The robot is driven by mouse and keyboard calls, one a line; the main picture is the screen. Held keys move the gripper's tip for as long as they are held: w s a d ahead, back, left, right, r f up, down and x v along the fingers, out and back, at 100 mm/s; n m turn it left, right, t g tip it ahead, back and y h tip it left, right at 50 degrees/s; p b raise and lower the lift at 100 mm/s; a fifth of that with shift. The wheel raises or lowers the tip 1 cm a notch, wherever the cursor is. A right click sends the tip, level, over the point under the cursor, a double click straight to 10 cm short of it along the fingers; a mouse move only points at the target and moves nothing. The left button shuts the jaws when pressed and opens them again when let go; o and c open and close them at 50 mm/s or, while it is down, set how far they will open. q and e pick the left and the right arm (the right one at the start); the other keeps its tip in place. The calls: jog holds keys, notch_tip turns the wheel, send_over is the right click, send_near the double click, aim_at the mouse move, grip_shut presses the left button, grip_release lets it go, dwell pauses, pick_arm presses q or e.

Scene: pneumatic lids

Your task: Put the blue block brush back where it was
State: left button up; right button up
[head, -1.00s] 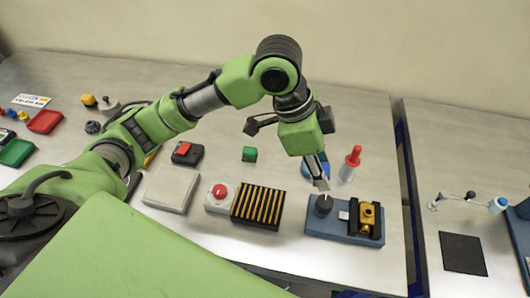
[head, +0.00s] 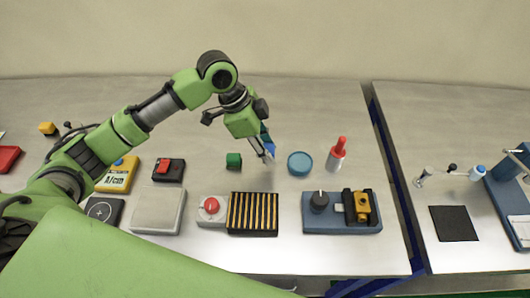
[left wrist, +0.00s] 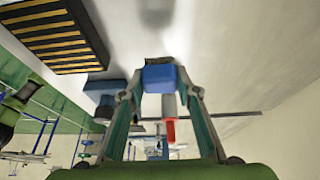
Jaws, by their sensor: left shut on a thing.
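My left gripper (head: 266,155) is shut on the blue block brush (head: 268,145), which shows as a small blue patch partly hidden by the fingers. In the left wrist view the brush (left wrist: 160,77) sits between the fingertips, with a dark bristle strip on its far end. I cannot tell whether the brush touches the table. My right gripper is not in view.
A black-and-yellow striped rack (head: 253,214) and a red-button box (head: 211,208) lie nearer the front. A blue fixture with a black knob (head: 319,201) stands at right, and a red-topped bottle (head: 337,154) behind it. The table behind the gripper is clear.

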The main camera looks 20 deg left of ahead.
pick_arm(q)
jog(key=shift+w+a+f, duration=0.25)
jog(key=shift+w+f, duration=0.1)
jog(key=shift+f, duration=0.2)
jog(key=f, duration=0.1)
jog(key=f+p, duration=0.1)
jog(key=f, duration=0.1)
jog(key=shift+w+a+p, duration=0.2)
jog(key=shift+a+p, duration=0.05)
jog(key=shift+p, duration=0.05)
jog(key=shift+f, duration=0.5)
jog(key=o, duration=1.1)
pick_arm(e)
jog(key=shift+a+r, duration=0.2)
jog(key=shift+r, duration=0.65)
pick_arm(q)
jog(key=b+v, duration=0.2)
jog(key=v, duration=1)
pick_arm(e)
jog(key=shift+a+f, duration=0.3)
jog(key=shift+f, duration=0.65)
